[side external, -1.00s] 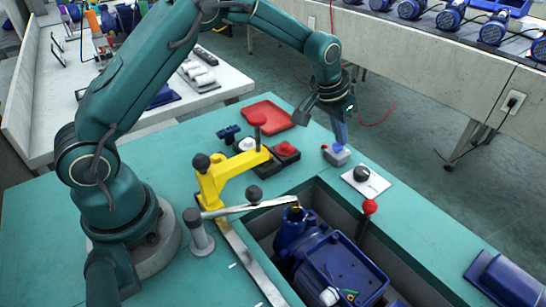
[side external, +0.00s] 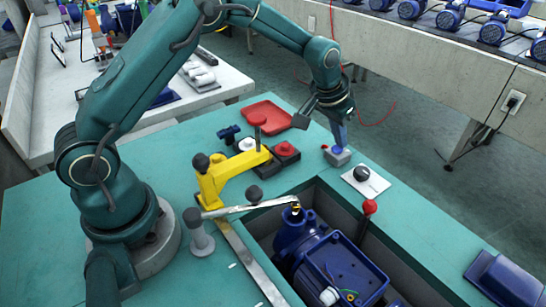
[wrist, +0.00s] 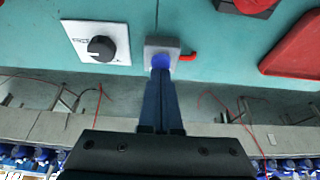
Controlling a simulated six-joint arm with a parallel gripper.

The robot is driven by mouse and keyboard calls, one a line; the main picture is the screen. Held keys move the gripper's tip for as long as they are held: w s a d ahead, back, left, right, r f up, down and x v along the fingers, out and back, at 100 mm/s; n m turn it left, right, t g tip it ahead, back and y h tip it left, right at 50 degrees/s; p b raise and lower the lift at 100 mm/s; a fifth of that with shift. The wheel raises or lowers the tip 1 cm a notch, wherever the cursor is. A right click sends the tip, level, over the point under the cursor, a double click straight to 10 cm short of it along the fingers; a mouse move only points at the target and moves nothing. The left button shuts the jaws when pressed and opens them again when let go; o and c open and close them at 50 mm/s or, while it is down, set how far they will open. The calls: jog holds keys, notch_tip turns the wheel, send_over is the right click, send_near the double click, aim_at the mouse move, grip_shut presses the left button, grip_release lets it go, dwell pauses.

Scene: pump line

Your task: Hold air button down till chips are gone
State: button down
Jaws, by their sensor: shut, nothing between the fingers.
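The air button appears to be the blue button (wrist: 160,62) on a small grey box (side external: 337,158) near the bench's far right edge; the box also shows in the wrist view (wrist: 150,49). My gripper (side external: 339,143) is shut and empty, pointing down. Its blue fingertips (wrist: 161,73) are at the button and seem to touch it; how far it is pressed I cannot tell. The blue pump (side external: 338,262) sits in the bench recess. A small yellow spot (side external: 296,207) shows at its upper opening. I cannot make out separate chips.
A black knob on a white plate (side external: 366,181) is beside the grey box. A red-knobbed lever (side external: 370,207) stands by the recess. A yellow clamp (side external: 212,181) with a long bar, a red tray (side external: 267,116) and red buttons (side external: 286,150) are to the left.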

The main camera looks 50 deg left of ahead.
dwell(0.6)
jog(key=shift+r, duration=3.1)
jog(key=s+r+t, duration=0.3)
jog(key=s+r, duration=0.6)
jog(key=r, duration=0.4)
jog(key=s+f+g, duration=0.1)
jog(key=s+f, duration=0.2)
jog(key=s, duration=0.6)
jog(key=s+f+g, duration=0.1)
jog(key=s+f, duration=0.3)
jog(key=s, duration=0.5)
jog(key=shift+s+a+f, duration=0.15)
jog(key=shift+s+a, duration=0.1)
